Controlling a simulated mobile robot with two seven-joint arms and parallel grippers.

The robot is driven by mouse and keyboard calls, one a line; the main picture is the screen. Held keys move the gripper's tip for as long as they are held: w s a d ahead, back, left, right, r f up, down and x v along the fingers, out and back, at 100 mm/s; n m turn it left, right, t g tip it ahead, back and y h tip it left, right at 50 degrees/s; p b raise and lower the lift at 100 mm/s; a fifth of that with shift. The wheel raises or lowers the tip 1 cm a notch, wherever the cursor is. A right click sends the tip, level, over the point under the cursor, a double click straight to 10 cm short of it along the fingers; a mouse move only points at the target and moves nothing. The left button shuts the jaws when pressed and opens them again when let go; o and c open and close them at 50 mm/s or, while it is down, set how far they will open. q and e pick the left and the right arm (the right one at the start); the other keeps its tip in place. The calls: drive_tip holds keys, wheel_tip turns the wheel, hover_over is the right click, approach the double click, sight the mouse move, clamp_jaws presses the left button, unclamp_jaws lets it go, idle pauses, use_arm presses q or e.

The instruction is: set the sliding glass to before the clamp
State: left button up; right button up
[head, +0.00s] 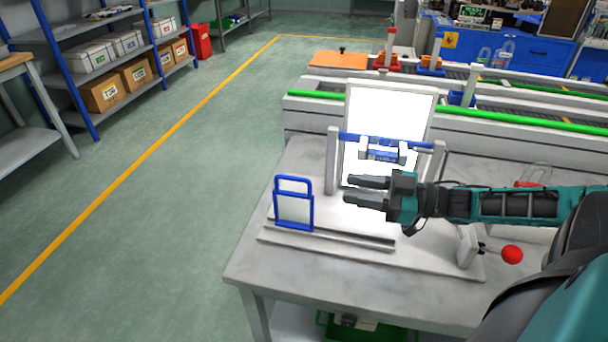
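The sliding glass (294,209) is a small clear pane in a blue frame with a handle loop on top. It stands upright at the left end of a rail (350,236) on the worktable. The clamp (383,150), with a blue bar and blue-grey jaws between two grey posts, stands behind and to the right of the glass. My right gripper (348,190) reaches in from the right, its two fingers apart and pointing left. It is empty, in front of the clamp and to the right of the glass, apart from the glass. My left gripper is out of view.
A bright white panel (405,106) stands behind the clamp. A lever with a red ball knob (511,254) is at the right of the table (262,268). A conveyor with green rails (540,126) runs behind. The rail right of the glass is clear.

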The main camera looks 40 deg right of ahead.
sight(305, 180)
drive_tip(key=b+x, duration=0.1)
drive_tip(key=x, duration=1)
drive_tip(key=shift+s+r+b, duration=0.1)
drive_tip(key=shift+r+b, duration=0.05)
drive_tip(key=shift+b, duration=0.15)
drive_tip(key=shift+x, duration=1.1)
drive_tip(key=shift+c, duration=0.3)
drive_tip(key=c, duration=0.5)
clamp_jaws()
